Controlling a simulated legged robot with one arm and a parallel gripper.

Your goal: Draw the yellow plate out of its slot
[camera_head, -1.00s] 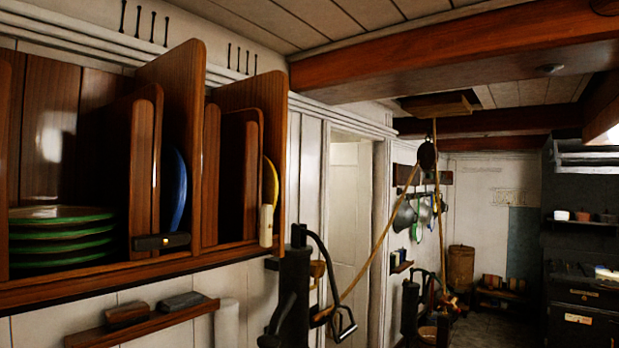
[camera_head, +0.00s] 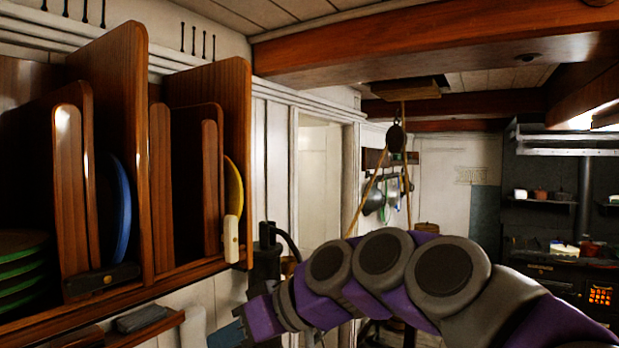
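The yellow plate (camera_head: 234,190) stands on edge in the right-hand slot of the wooden wall rack (camera_head: 200,262). Only a narrow strip of it shows between the wooden dividers. A cream-coloured block (camera_head: 231,239) sits at the slot's front, just below the plate and overlapping its lower edge. My purple and grey arm reaches in from the lower right, below and to the right of the rack. My gripper's fingers cannot be made out; the arm's far end is low, near the picture's bottom edge, apart from the plate.
A blue plate (camera_head: 118,210) stands in the slot to the left, with a dark block (camera_head: 102,280) at its front. Green plates (camera_head: 22,262) are stacked at far left. A small shelf (camera_head: 150,330) juts out below. A rope (camera_head: 366,202) hangs beyond my arm.

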